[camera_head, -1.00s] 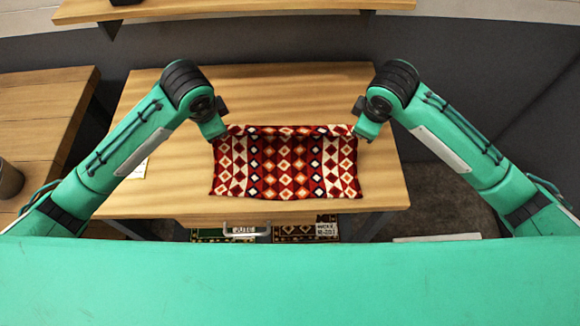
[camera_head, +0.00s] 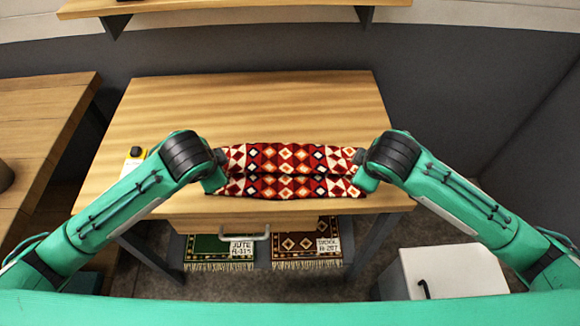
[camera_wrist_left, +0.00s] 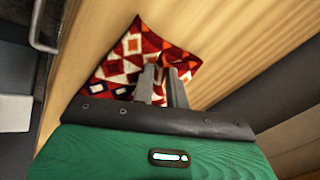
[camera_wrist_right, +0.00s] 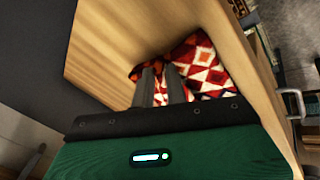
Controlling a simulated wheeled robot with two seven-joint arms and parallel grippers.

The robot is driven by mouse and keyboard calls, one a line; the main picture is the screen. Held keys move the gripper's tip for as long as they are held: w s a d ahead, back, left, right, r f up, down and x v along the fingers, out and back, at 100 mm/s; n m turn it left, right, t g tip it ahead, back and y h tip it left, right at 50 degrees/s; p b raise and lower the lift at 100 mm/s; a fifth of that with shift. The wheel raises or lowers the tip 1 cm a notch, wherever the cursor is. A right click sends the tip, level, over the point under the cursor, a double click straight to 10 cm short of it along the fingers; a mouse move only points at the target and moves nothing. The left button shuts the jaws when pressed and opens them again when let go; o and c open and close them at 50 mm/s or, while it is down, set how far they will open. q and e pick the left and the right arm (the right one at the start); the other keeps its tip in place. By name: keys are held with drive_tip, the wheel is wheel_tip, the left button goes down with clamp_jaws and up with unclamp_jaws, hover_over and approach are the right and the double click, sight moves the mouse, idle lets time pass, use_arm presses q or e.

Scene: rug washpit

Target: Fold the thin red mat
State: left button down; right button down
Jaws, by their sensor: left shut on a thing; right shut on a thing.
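The thin red mat (camera_head: 288,158), patterned with white, orange and dark diamonds, lies on the wooden table near its front edge. Its far part is drawn toward the front, with a crease running across its middle. My left gripper (camera_head: 216,184) is shut on the mat's left side; the fingers pinch the red cloth in the left wrist view (camera_wrist_left: 160,88). My right gripper (camera_head: 362,182) is shut on the mat's right side, and its fingers meet the cloth in the right wrist view (camera_wrist_right: 160,88). The exact grip edges are partly hidden by the fingers.
The wooden table (camera_head: 250,95) is bare behind the mat. A drawer handle (camera_head: 243,234) is on its front. Below are a green rug (camera_head: 212,248) and a brown rug (camera_head: 300,243) with labels. A white box (camera_head: 450,272) stands at the right. A shelf (camera_head: 230,5) is above.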

use_arm(q)
drive_tip(key=shift+w+a, duration=0.1)
drive_tip(key=shift+a, duration=0.05)
use_arm(e)
drive_tip(key=shift+w+d, duration=0.1)
drive_tip(key=shift+d, duration=0.1)
use_arm(q)
drive_tip(key=c, duration=1.3)
unclamp_jaws()
use_arm(e)
drive_tip(key=c, duration=1.3)
unclamp_jaws()
drive_tip(key=shift+a, duration=0.1)
use_arm(q)
drive_tip(key=v, duration=0.5)
drive_tip(key=s+v, duration=0.1)
drive_tip(key=v, duration=0.4)
drive_tip(key=shift+s+r, duration=0.15)
use_arm(e)
drive_tip(key=v, duration=0.7)
drive_tip(key=s+v, duration=0.1)
drive_tip(key=v, duration=0.3)
drive_tip(key=shift+f, duration=0.3)
use_arm(q)
drive_tip(key=shift+c, duration=0.5)
use_arm(e)
drive_tip(key=shift+w, duration=0.1)
drive_tip(key=shift+c, duration=0.5)
